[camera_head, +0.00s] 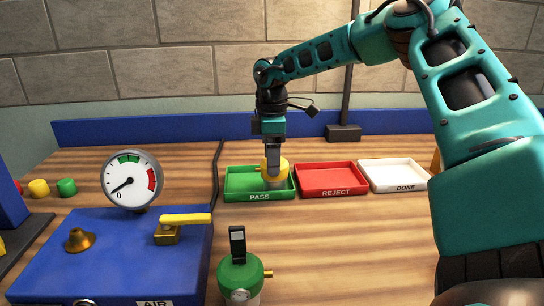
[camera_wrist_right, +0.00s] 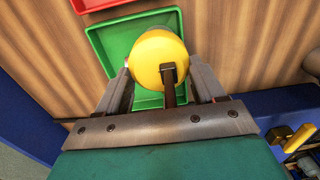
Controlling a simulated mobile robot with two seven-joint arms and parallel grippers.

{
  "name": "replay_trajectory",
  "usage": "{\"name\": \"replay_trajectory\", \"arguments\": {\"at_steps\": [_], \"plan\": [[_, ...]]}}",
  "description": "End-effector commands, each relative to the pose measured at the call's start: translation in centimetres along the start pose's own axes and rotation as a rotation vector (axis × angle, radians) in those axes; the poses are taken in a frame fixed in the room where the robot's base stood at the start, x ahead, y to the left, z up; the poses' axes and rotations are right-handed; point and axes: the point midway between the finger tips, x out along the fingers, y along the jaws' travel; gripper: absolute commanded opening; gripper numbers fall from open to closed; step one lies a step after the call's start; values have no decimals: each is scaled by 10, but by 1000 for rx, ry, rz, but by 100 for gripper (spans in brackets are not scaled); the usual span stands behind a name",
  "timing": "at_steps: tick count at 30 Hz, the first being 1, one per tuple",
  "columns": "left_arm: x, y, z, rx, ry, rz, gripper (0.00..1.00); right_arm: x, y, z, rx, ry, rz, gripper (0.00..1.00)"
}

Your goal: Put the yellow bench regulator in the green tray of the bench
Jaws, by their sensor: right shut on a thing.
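The yellow bench regulator (camera_head: 275,170) is held upright in my right gripper (camera_head: 273,157), over the green tray (camera_head: 238,188) labelled PASS. Its paler lower part sits within the tray's outline; I cannot tell whether it touches the tray floor. In the right wrist view the regulator's round yellow top (camera_wrist_right: 155,55) lies between the two fingers (camera_wrist_right: 165,85), with the green tray (camera_wrist_right: 103,42) beneath it. The regulator hides part of the tray. My left gripper is not in view.
A red REJECT tray (camera_head: 330,180) and a white DONE tray (camera_head: 395,175) stand to the right. A green regulator (camera_head: 240,277) stands in front. A blue test rig (camera_head: 130,260) with a gauge (camera_head: 131,178) and yellow-handled valve (camera_head: 184,219) is at left. The front right table is clear.

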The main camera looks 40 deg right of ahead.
Motion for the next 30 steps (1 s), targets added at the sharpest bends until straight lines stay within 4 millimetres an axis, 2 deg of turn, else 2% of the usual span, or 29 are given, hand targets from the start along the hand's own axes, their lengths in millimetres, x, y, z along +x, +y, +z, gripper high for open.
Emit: {"name": "replay_trajectory", "arguments": {"at_steps": [7, 8, 15, 25, 30], "plan": [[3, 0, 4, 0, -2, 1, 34, 3, 0, 0, -1, 1, 2, 23], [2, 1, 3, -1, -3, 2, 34, 2, 0, 0, 0, 0, 0, 70], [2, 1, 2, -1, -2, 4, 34, 2, 0, 0, 0, 0, 0, 93], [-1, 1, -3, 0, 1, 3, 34, -3, 0, 0, 0, 0, 0, 94], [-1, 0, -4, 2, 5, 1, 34, -28, 1, 0, -1, 0, 5, 94]]}}
